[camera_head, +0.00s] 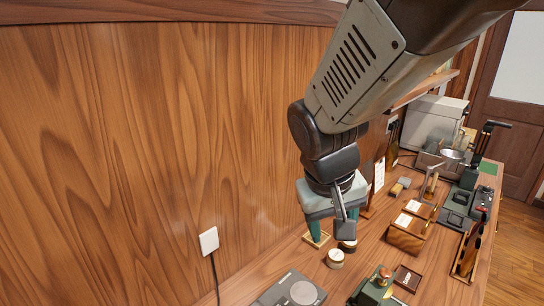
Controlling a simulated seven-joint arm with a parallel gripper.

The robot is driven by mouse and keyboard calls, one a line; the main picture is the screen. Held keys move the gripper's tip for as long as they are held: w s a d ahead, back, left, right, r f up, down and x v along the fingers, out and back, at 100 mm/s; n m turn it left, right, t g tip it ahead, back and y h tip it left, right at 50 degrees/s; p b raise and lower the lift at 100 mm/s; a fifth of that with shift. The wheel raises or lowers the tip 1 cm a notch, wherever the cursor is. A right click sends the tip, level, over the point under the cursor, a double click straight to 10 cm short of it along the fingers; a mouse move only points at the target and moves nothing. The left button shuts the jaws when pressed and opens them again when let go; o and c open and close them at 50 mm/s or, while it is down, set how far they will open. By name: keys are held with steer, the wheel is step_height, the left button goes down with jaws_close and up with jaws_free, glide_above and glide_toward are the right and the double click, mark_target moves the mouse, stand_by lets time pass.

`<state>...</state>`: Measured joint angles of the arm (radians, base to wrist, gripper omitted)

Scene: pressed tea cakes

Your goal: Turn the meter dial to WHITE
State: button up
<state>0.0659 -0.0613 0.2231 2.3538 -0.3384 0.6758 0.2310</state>
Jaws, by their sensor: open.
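My gripper (331,229) hangs over the wall side of the wooden counter (264,289), pointing down, with its teal fingers apart. I see nothing held between them. A grey device with a round light disc (303,292) is cut off by the bottom edge, left of and nearer than my gripper. It may be the meter, but I cannot make out a dial marking or the word WHITE. A dark green device (376,287) with a brassy top part stands at the bottom, to its right.
A small round tin (335,258) and a dark round piece (348,246) stand close under my gripper, near a small wooden frame (315,239). Wooden boxes (407,236), a small tray (407,279) and dark green equipment (466,206) fill the right. A wall outlet (208,241) has a hanging cord.

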steer(key=w+a+f+g, duration=0.1)
steer(key=a+f, duration=0.1)
steer(key=f, duration=0.8)
steer(key=w+a+f+n+y, duration=0.1)
steer(key=a+f, duration=0.1)
steer(key=f, duration=0.8)
steer(key=w+a+f+g+y, duration=0.1)
steer(key=a+f, duration=0.2)
steer(key=f, duration=0.7)
steer(key=shift+w+n+g, duration=0.3)
steer(key=shift+w+n, duration=0.05)
steer(key=shift+n, duration=0.05)
jaws_close()
